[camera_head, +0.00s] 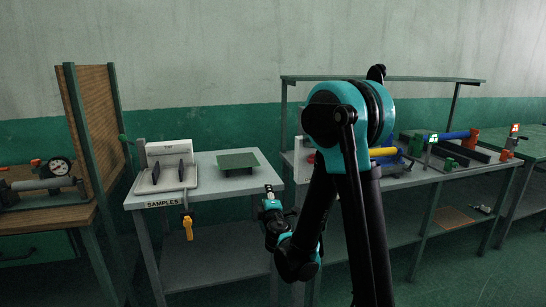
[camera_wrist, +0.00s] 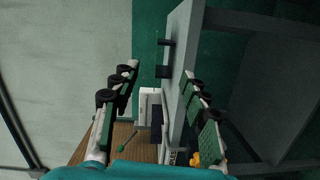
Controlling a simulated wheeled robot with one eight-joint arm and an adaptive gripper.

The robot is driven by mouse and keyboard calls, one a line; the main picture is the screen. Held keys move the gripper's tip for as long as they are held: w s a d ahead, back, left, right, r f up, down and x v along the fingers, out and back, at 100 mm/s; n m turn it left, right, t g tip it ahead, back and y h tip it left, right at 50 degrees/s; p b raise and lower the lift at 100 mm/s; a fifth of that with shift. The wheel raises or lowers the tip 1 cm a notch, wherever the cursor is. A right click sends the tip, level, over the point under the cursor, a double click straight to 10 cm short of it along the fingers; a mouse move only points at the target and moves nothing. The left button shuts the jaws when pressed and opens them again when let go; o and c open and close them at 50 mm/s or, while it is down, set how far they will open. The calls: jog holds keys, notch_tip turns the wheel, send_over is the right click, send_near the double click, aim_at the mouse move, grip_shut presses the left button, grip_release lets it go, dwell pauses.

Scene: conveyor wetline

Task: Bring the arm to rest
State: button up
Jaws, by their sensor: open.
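My arm (camera_head: 350,130) stands in the middle of the head view, teal and black, bent with its forearm hanging down. My gripper (camera_head: 270,193) is at the lower left of the arm, in front of the right edge of the samples table (camera_head: 205,163). In the wrist view my gripper (camera_wrist: 161,76) shows two separated fingers with dark pads and nothing held between them. Beyond the fingers, the samples table (camera_wrist: 182,45) and a white fixture (camera_wrist: 148,97) appear turned sideways. The arm hides part of the bench behind it.
A green plate (camera_head: 238,161) and a white fixture (camera_head: 168,160) sit on the samples table; a yellow handle (camera_head: 188,228) hangs at its front. A bench with a dial gauge (camera_head: 59,167) is left. A long bench (camera_head: 425,178) with blue and red parts (camera_head: 455,135) is right.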

jog(key=s+d+f+m+g+h, duration=0.2)
jog(key=s+d+m+g+h, duration=0.15)
jog(key=d+m, duration=0.45)
jog(key=s+d+f+m+g+h, duration=0.25)
jog(key=s+d, duration=0.25)
jog(key=d, duration=0.7)
jog(key=s+f+m+g+y, duration=0.1)
jog(key=s+f+m+g, duration=0.1)
jog(key=s, duration=0.5)
jog(key=s+f+m+g+y, duration=0.1)
jog(key=s+f+m+g, duration=0.1)
jog(key=s, duration=0.5)
jog(key=s+d+f+m+g+y, duration=0.1)
jog(key=s+f+m+g, duration=0.2)
jog(key=s+f, duration=0.2)
jog(key=shift+s+f+m, duration=0.2)
jog(key=shift+s+m, duration=0.15)
jog(key=shift+s, duration=0.75)
jog(key=shift+d, duration=0.1)
